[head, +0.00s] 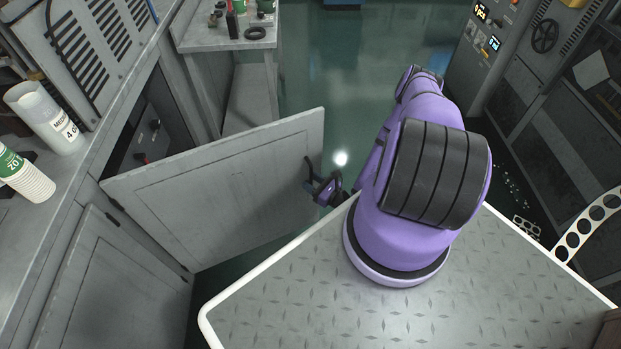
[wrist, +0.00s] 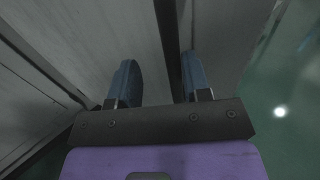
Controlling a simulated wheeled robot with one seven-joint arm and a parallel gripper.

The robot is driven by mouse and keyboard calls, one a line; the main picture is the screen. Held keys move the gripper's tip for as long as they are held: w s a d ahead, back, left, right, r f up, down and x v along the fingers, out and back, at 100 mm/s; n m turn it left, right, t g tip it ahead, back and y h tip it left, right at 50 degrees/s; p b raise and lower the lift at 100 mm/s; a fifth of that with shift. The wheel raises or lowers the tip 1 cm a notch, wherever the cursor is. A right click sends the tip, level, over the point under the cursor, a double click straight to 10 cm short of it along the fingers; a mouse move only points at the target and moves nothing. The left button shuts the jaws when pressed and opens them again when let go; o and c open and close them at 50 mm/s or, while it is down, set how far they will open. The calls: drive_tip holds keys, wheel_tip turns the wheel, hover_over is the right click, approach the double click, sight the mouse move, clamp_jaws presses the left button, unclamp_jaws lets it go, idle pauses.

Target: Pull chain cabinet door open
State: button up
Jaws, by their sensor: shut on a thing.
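The grey cabinet door (head: 215,185) stands swung well out from the cabinet in the head view, its hinged side at the left. Its dark handle (head: 308,167) is near the free edge, and it shows as a dark bar in the wrist view (wrist: 168,35). My gripper (head: 314,186) is at this handle, with its two blue fingers (wrist: 158,75) on either side of the bar. It is shut on the handle. The exact finger contact is hard to see in the dim wrist view.
The cabinet's dark opening (head: 148,130) shows behind the door. A white container (head: 45,118) and stacked cups (head: 25,177) stand on the counter at left. A grey table (head: 228,40) stands beyond the door. The green floor (head: 330,70) is clear beyond the door's free edge.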

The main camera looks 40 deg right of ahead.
drive_tip(key=shift+s+a, duration=0.25)
drive_tip(key=shift+s, duration=0.4)
drive_tip(key=shift+s+a, duration=0.3)
drive_tip(key=shift+s, duration=0.4)
drive_tip(key=shift+s+a, duration=0.25)
drive_tip(key=shift+s, duration=0.4)
